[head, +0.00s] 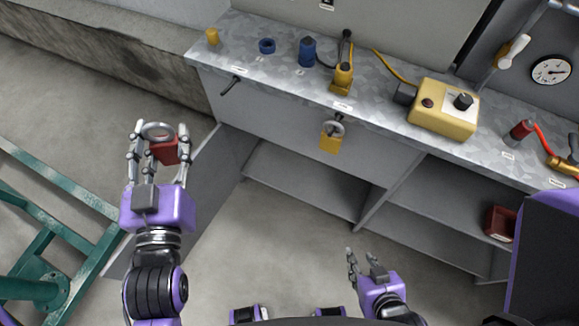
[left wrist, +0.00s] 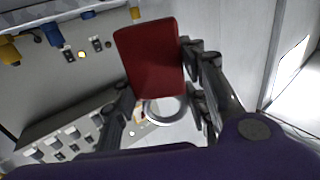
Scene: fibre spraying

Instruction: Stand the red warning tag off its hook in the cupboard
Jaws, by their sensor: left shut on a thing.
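The red warning tag (head: 168,153) is a small red block with a metal ring (head: 157,131) at its top. My left gripper (head: 158,142) is shut on it and holds it in the air, left of the bench and the open cupboard. In the left wrist view the tag's broad red face (left wrist: 150,58) and its ring (left wrist: 165,110) show between the fingers. The cupboard (head: 310,195) is open below the bench, with its door (head: 185,195) swung out to the left. I cannot make out the hook. My right gripper (head: 364,262) is low, in front of the cupboard, open and empty.
A yellow padlock-like piece (head: 331,143) hangs on the bench front. The bench top (head: 270,75) carries a yellow control box (head: 443,107), blue parts and a red-handled part (head: 521,130). A green frame (head: 60,225) stands at left.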

